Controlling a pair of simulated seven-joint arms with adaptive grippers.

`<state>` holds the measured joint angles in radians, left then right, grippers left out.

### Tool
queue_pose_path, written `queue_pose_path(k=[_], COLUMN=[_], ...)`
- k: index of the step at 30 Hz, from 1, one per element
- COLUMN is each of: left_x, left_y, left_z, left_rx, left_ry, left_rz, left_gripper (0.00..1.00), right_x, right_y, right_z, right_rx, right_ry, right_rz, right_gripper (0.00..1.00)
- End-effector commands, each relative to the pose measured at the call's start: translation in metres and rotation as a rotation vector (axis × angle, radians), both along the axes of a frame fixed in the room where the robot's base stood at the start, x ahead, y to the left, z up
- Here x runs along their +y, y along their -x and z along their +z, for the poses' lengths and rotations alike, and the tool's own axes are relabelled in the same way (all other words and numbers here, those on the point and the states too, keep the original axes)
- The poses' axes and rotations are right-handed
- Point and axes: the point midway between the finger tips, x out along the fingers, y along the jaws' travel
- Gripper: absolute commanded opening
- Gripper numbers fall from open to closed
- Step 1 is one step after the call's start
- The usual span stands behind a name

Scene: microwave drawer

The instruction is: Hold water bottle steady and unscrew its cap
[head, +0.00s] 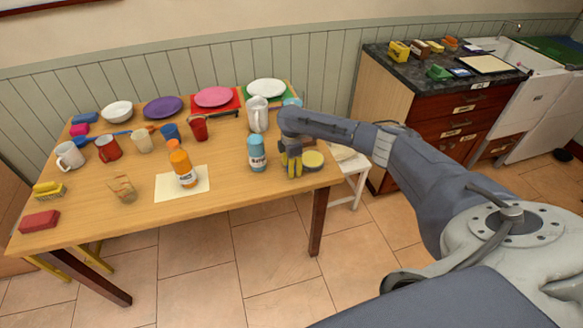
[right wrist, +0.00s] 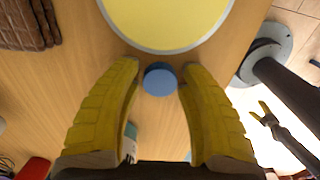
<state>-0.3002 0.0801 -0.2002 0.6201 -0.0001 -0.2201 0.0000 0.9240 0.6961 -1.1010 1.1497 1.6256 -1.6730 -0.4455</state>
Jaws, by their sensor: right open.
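A light-blue bottle (head: 257,153) with a dark label stands upright near the table's right end. An orange bottle (head: 182,166) with a white label stands upright on a cream mat (head: 201,186). My right gripper (head: 292,174) points down just right of the light-blue bottle, apart from it. In the right wrist view, its yellow fingers (right wrist: 160,72) are open, with a small round blue object (right wrist: 161,79) between the tips. It looks like a cap; whether the fingers touch it is unclear. The gripper hides it in the head view. My left gripper is not in view.
A round yellow-topped item (head: 313,159) lies right beside my right gripper, near the table edge. A white jug (head: 258,114) stands behind. Plates, cups and a glass (head: 123,189) crowd the table's left and back. Bare wood (head: 222,165) lies between the bottles.

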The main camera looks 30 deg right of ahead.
Motion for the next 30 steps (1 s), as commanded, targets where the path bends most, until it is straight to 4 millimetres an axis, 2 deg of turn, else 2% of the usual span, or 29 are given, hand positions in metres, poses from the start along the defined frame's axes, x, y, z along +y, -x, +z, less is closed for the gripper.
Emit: queue_pose_path(k=[5, 21, 30], left_x=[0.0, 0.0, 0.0], left_y=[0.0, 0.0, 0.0], left_z=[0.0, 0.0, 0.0], left_rx=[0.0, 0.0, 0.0], left_ry=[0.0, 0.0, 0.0], left_rz=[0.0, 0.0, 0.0], left_gripper=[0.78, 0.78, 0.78], right_x=[0.0, 0.0, 0.0], right_y=[-0.001, 0.0, 0.0], right_z=[0.008, 0.095, 0.12], right_rx=[-0.002, -0.002, -0.001], right_ry=[0.0, 0.0, 0.0], right_rz=[-0.001, 0.001, 0.0], right_gripper=[0.42, 0.42, 0.42])
